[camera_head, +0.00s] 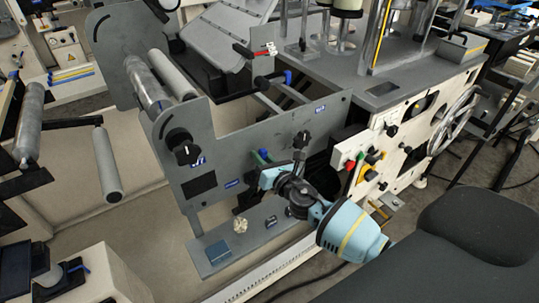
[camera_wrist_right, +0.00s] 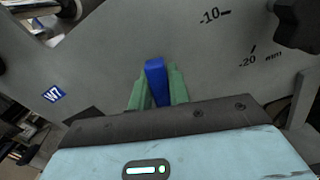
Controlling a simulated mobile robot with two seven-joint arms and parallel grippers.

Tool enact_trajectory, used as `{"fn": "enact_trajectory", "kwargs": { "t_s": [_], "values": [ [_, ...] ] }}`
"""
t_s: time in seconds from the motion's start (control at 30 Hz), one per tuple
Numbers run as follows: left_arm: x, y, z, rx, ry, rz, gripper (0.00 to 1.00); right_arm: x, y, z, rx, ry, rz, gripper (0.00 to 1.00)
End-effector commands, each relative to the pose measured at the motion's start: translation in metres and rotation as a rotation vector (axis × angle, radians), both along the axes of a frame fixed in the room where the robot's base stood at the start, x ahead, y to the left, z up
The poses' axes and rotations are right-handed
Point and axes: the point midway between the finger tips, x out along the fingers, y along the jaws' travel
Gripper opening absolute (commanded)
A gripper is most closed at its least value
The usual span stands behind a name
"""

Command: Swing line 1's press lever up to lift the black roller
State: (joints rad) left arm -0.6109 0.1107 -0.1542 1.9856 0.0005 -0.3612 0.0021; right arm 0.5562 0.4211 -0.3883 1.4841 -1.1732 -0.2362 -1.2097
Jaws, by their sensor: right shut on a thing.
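My right gripper (camera_head: 262,157) is at the grey side plate (camera_head: 225,150) of the machine, its light blue body below and right of the fingertips. In the right wrist view its green fingers (camera_wrist_right: 157,88) are closed on the sides of a blue lever grip (camera_wrist_right: 155,70), which stands up between them in front of the plate. The rest of this lever is hidden by my gripper. I cannot tell in these frames which part is the black roller. My left gripper is not in view.
A black knob (camera_head: 183,147) sits left on the plate, and another black knob (camera_head: 301,140) is close to my right gripper. A second blue-tipped lever (camera_head: 288,77) is higher up. Red and green buttons (camera_head: 350,164) and a handwheel (camera_head: 455,120) are to the right.

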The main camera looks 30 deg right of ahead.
Motion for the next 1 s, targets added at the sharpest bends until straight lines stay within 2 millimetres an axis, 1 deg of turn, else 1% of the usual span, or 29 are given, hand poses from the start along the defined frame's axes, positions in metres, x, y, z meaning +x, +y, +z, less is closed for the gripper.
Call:
{"fn": "enact_trajectory", "kwargs": {
  "t_s": [0.03, 0.2, 0.4, 0.93, 0.97, 1.0],
  "values": [
    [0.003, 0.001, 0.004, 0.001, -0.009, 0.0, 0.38, 0.001, 0.004, 0.006, -0.034, -0.008, 0.001, 0.0],
    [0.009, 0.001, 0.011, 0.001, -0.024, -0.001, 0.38, 0.0, 0.012, 0.006, -0.122, -0.015, 0.001, 0.0],
    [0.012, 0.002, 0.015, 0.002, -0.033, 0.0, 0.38, -0.001, 0.017, 0.006, -0.18, -0.017, 0.0, 0.0],
    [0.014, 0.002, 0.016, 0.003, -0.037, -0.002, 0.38, -0.001, 0.02, 0.004, -0.201, -0.017, 0.002, 0.0],
    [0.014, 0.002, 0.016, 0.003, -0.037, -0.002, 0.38, -0.001, 0.02, 0.004, -0.2, -0.017, 0.002, 0.22],
    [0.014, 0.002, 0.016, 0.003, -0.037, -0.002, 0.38, -0.001, 0.02, 0.004, -0.199, -0.017, 0.002, 0.27]
  ]
}}
